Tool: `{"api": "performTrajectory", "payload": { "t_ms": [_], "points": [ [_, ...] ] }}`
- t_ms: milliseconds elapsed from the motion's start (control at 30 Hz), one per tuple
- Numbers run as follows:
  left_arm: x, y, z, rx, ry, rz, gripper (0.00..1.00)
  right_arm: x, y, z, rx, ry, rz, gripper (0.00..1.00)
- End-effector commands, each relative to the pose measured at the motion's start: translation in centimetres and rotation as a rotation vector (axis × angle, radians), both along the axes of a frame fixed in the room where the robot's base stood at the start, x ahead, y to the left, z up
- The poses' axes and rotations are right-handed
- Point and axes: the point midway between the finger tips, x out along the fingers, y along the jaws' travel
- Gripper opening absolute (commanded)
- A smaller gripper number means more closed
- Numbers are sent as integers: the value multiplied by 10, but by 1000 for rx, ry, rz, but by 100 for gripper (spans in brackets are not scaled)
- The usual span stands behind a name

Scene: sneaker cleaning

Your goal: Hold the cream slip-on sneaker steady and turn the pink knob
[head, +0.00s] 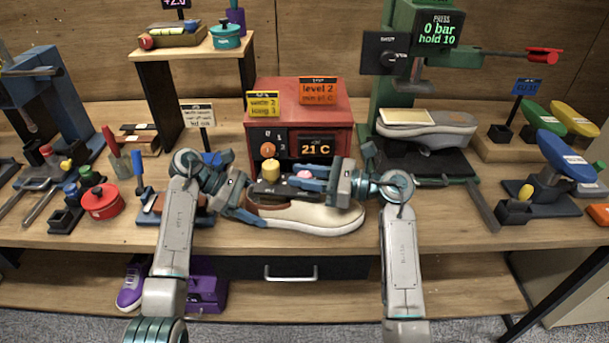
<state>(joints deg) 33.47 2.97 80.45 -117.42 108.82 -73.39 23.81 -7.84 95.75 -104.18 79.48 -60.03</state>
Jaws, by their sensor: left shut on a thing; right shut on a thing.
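The cream slip-on sneaker (325,219) lies on the table in front of the red box, toe to the right and its brown heel part to the left. My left gripper (258,217) is low at the heel end and shut on the sneaker. The pink knob (304,175) sits above the sneaker, in front of the red box. My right gripper (300,182) comes in from the right and is shut at the pink knob; its fingers partly hide the knob's lower part. The grippers and wrists cover much of the sneaker's top.
A yellow knob (270,168) stands just left of the pink one. The red box (335,120) behind reads 21 C. A green press (403,70) with a grey shoe (430,135) stands at the right. A red pot (101,202) is at the left. The table's front edge is close below the sneaker.

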Motion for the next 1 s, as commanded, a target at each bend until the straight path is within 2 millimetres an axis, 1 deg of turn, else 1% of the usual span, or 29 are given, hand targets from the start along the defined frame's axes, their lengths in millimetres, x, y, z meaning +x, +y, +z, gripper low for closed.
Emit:
{"api": "performTrajectory", "payload": {
  "t_ms": [100, 333, 833, 867, 933, 1000],
  "points": [
    [0, -1, 0, -2, -1, -2, 39, -1, 1, -2, 0, 4, -61, 6],
    [0, -1, 0, -2, 0, -3, 39, 0, 0, -2, 0, 2, -130, 6],
    [0, -1, 0, -2, 0, -3, 39, 0, 0, -2, 1, 3, -147, 6],
    [0, -1, 0, -2, 0, -3, 39, 0, 0, -2, 1, 3, -146, 34],
    [0, -1, 0, -2, 0, -3, 39, 0, 0, -1, 1, 2, -146, 48],
    [0, -1, 0, -2, 0, -1, 39, 0, 0, -1, 1, 2, -146, 49]
  ]
}}
